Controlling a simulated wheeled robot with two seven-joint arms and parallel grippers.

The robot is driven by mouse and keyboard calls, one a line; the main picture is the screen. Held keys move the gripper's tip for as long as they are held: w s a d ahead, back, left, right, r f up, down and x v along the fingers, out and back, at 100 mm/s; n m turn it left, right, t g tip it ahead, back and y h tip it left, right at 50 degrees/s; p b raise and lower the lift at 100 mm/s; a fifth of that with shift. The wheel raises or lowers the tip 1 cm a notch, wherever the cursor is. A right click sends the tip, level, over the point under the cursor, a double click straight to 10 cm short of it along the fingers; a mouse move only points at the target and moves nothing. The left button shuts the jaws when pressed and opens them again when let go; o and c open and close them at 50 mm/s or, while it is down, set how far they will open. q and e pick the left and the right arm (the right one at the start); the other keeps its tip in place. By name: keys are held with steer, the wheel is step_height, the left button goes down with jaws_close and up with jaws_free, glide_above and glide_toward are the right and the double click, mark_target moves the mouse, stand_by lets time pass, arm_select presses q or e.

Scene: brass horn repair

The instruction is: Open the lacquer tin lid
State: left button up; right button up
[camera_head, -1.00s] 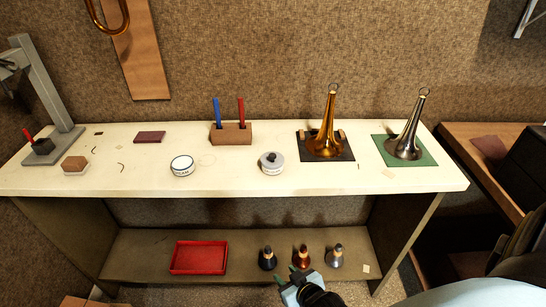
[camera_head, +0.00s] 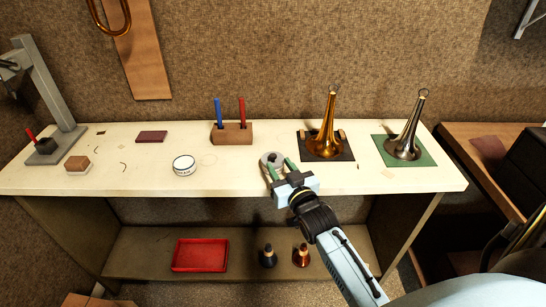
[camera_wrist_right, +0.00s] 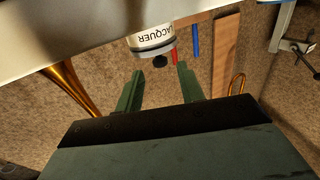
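The lacquer tin (camera_head: 271,158) stands on the white bench top, left of the gold horn. It is a small round tin with a grey lid and a dark knob, partly covered by my gripper in the head view. In the right wrist view the tin (camera_wrist_right: 150,38) appears upside down, its label reading LACQUER, with the dark lid knob (camera_wrist_right: 160,62) showing. My right gripper (camera_head: 280,168) is at the tin's front side with its green fingers apart. In the wrist view the gap between the fingers (camera_wrist_right: 160,86) is empty, and the knob lies just beyond the fingertips. My left gripper is not in view.
A gold horn (camera_head: 326,136) on a dark mat and a silver horn (camera_head: 407,138) on a green mat stand to the right. The lower shelf holds a red tray (camera_head: 200,255).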

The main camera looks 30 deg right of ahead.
mark_target(275, 159)
steer(key=shift+w+d, duration=0.2)
steer(key=shift+w, duration=1.15)
steer(key=shift+w+d, duration=0.2)
steer(key=shift+w, duration=1.15)
steer(key=shift+c, duration=0.5)
jaws_close()
